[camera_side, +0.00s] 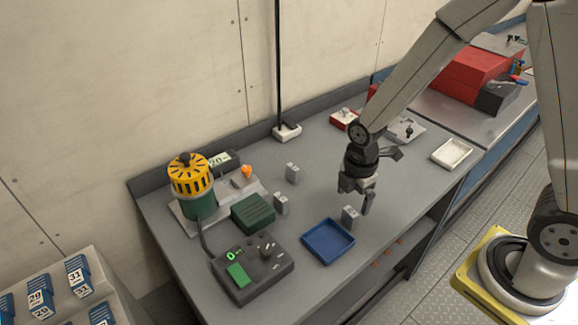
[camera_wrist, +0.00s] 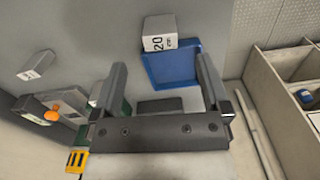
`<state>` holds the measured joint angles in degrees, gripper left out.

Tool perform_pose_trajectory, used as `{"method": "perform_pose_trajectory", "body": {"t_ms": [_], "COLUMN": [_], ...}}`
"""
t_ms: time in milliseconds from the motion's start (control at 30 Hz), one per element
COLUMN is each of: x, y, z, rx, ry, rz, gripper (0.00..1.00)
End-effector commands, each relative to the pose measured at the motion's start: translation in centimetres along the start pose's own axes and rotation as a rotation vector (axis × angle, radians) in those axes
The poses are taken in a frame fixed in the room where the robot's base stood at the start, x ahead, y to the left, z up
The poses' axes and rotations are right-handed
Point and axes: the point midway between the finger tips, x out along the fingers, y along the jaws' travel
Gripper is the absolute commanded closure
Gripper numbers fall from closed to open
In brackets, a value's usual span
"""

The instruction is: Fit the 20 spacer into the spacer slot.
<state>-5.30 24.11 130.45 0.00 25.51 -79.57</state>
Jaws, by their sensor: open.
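The 20 spacer (camera_wrist: 158,28), a small grey block with a white face marked "20", stands at the far edge of the blue tray in the wrist view. In the side view a grey block (camera_side: 350,215) stands just right of the tray, beneath my gripper (camera_side: 358,198). In the wrist view my gripper (camera_wrist: 161,68) is open, its two fingers apart and empty, with the 20 spacer beyond the fingertips. The grey fixture (camera_side: 236,189) beside the green-and-yellow machine has an orange knob and a small "20" sign behind it. I cannot make out the spacer slot.
Two more grey blocks (camera_side: 292,173) (camera_side: 281,204) stand on the grey bench. The blue tray (camera_side: 328,242) looks empty. A green block (camera_side: 253,212), a control box (camera_side: 252,270) and the machine (camera_side: 195,188) crowd the left. A white tray (camera_side: 452,153) sits right.

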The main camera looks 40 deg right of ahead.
Motion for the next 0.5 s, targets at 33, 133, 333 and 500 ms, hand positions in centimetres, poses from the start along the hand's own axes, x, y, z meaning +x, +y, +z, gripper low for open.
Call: {"method": "perform_pose_trajectory", "body": {"t_ms": [33, 133, 333, 500], "x": [0.32, 0.66, 0.74, 1.29], "y": [0.00, -0.01, 0.01, -0.01], "z": [0.01, 0.01, 0.01, 0.03], "rx": [0.001, 0.001, 0.001, 0.001], "ry": [0.000, 0.000, 0.000, 0.000], "rz": [0.000, 0.000, 0.001, 0.001], "gripper": [0.03, 0.03, 0.03, 0.03]}}
